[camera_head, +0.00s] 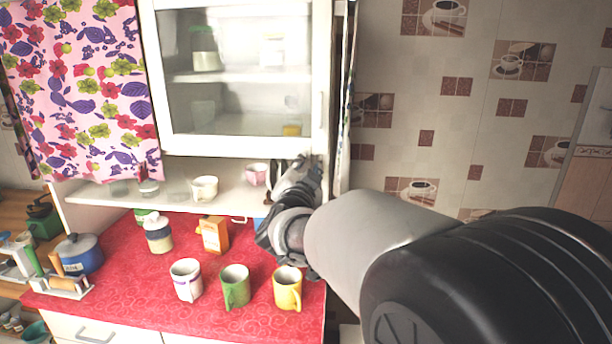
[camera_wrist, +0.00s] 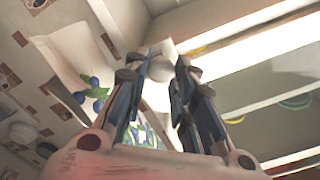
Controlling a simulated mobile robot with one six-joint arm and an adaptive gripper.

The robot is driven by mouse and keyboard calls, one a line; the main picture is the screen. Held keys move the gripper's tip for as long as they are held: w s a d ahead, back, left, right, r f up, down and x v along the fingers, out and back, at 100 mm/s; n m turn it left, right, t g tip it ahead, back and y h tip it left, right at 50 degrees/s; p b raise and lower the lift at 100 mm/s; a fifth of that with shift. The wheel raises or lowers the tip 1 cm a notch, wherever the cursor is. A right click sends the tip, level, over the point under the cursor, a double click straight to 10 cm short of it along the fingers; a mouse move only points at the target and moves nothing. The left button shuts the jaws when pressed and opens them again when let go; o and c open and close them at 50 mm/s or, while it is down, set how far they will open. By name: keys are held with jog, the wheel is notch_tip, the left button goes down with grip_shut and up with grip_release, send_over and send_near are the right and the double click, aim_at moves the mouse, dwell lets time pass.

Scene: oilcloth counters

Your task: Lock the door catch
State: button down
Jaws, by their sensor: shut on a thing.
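The white glass-fronted cabinet door (camera_head: 235,145) fills the upper middle of the head view and looks shut, or nearly so. My gripper (camera_head: 308,166) is up at the door's lower right corner, below the frame. In the wrist view my gripper (camera_wrist: 160,76) has its fingertips on both sides of a small whitish piece, which looks like the door catch (camera_wrist: 159,62). The gripper is shut on it. In the head view the catch is hidden behind the gripper, and its exact turn cannot be told.
An open shelf with a white cup (camera_head: 204,188) and a pink cup (camera_head: 256,174) lies below the door. White, green and yellow mugs (camera_head: 287,289) stand on the red counter (camera_head: 130,300) below my arm. A tiled wall (camera_head: 450,130) is at right.

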dwell(0.4)
jog(key=c, duration=1.4)
grip_release()
jog(key=shift+o, duration=0.2)
jog(key=s, duration=1.2)
jog(key=shift+a, duration=0.2)
